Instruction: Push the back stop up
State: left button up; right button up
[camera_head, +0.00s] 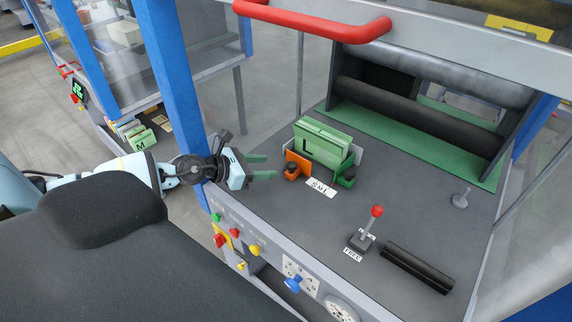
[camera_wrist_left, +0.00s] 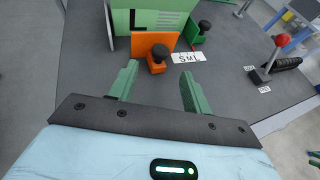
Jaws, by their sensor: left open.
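A green stack (camera_head: 322,143) marked "L" stands upright on the dark grey deck, and its lower part shows in the wrist view (camera_wrist_left: 122,20). An orange stop (camera_head: 298,160) with a black knob is at its left end. A green stop (camera_head: 347,175) with a black knob is at its front right. I cannot tell which is called the back stop. My left gripper (camera_head: 269,167) is open and empty, left of the orange stop and apart from it. In the left wrist view, the orange stop (camera_wrist_left: 140,45) stands ahead of the open fingers (camera_wrist_left: 158,78). My right gripper is not in view.
An "S M L" label (camera_head: 321,188) lies in front of the stops. A red-knobbed lever (camera_head: 367,228) and a black ribbed bar (camera_head: 418,267) are to the right. A blue post (camera_head: 172,85) rises beside my left wrist. A red handle (camera_head: 315,22) crosses above.

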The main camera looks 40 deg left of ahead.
aim_at(289, 165)
pick_arm(q)
jog(key=shift+x, duration=3.55)
jog(key=shift+c, duration=0.3)
grip_shut()
